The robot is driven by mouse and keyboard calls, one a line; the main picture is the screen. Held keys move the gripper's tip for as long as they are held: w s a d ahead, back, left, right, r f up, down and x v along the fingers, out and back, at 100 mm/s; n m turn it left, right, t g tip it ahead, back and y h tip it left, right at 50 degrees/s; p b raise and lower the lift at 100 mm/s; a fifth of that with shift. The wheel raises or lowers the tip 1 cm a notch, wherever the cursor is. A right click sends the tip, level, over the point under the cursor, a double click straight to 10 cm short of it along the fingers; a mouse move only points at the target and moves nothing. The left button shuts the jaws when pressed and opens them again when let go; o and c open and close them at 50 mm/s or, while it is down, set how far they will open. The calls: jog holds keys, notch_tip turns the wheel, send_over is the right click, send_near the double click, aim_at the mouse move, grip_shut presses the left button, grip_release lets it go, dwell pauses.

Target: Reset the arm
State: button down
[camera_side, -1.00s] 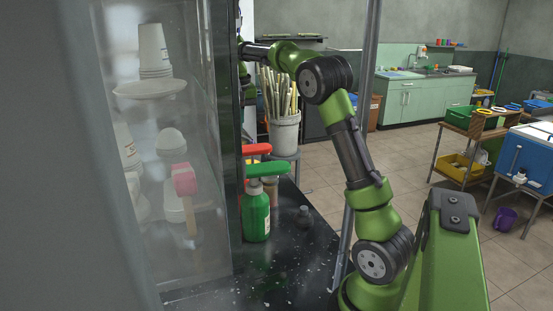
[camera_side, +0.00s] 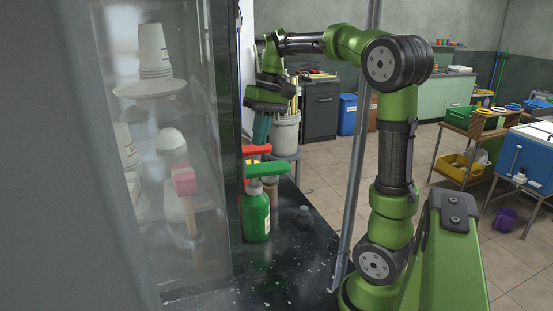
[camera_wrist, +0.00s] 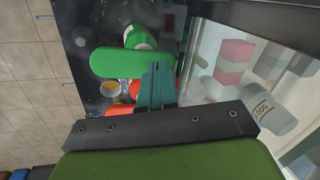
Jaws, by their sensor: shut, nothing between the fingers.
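My green arm is raised and bent, with my gripper (camera_side: 262,130) pointing down above the bottles at the counter's back end. The teal fingers are shut with nothing between them. In the wrist view my gripper (camera_wrist: 158,68) points toward the bottles, its shut fingers overlapping the green pump top in the picture. I cannot tell whether they touch, but in the side view the fingertips look above it.
A green bottle with a green top (camera_side: 257,215), a red top (camera_side: 256,150) and a small dark bottle (camera_side: 304,216) stand on the black counter (camera_side: 290,265). A glass case holding cups (camera_side: 154,50) is left. A metal pole (camera_side: 358,150) stands between counter and arm. A bucket of canes (camera_side: 286,132) is behind.

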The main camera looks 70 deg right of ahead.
jog(key=s+a+f+n+t, duration=0.1)
jog(key=s+a+f+t, duration=0.1)
jog(key=a, duration=0.7)
jog(key=s+a+f+t, duration=0.3)
jog(key=s+a, duration=0.2)
jog(key=a, duration=0.4)
jog(key=shift+s+a+f+n+t, duration=0.25)
jog(key=shift+s+n+t, duration=0.15)
